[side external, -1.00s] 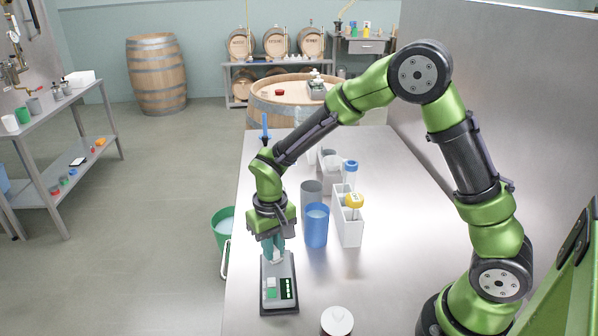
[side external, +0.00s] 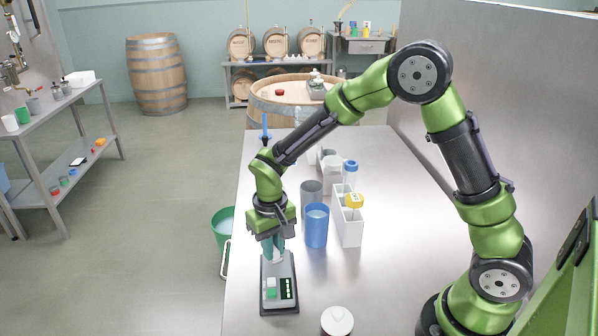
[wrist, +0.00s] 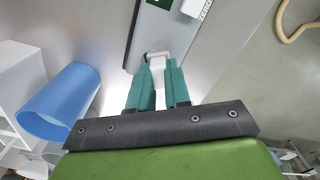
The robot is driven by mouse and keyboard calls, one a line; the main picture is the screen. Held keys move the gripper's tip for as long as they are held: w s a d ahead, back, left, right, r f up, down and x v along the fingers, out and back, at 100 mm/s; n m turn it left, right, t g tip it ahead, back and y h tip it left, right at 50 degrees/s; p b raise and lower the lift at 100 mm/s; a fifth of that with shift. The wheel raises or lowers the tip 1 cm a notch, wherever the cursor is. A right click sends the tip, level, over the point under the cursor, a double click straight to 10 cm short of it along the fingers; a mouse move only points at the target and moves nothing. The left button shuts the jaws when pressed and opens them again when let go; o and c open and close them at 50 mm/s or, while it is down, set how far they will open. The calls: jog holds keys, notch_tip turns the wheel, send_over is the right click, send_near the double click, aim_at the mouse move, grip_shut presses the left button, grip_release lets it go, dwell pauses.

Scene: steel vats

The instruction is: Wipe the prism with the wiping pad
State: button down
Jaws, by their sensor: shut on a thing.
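My gripper (side external: 273,256) points down over the far end of a grey bench instrument (side external: 266,299), which has a green button, a white button and a dark display. Its teal fingers (wrist: 160,75) are shut on a white piece, the wiping pad (wrist: 160,98), seen between them in the wrist view. The pad's lower end meets the instrument's end (wrist: 149,28), or sits just above it; I cannot tell which. The prism is not clearly visible, being hidden by the pad and fingers.
A blue cup (side external: 316,228) and a white rack (side external: 350,232) with a yellow-capped item stand right of my gripper. A grey cup (side external: 311,193) is behind. A white-lidded jar (side external: 337,321) is at the front. A green bucket (side external: 222,228) is beyond the table's left edge.

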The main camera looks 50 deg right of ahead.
jog(key=shift+w+a, duration=0.1)
jog(key=shift+w, duration=0.05)
jog(key=shift+s+d, duration=0.7)
jog(key=shift+w+a, duration=0.35)
dwell(0.3)
jog(key=shift+r, duration=3)
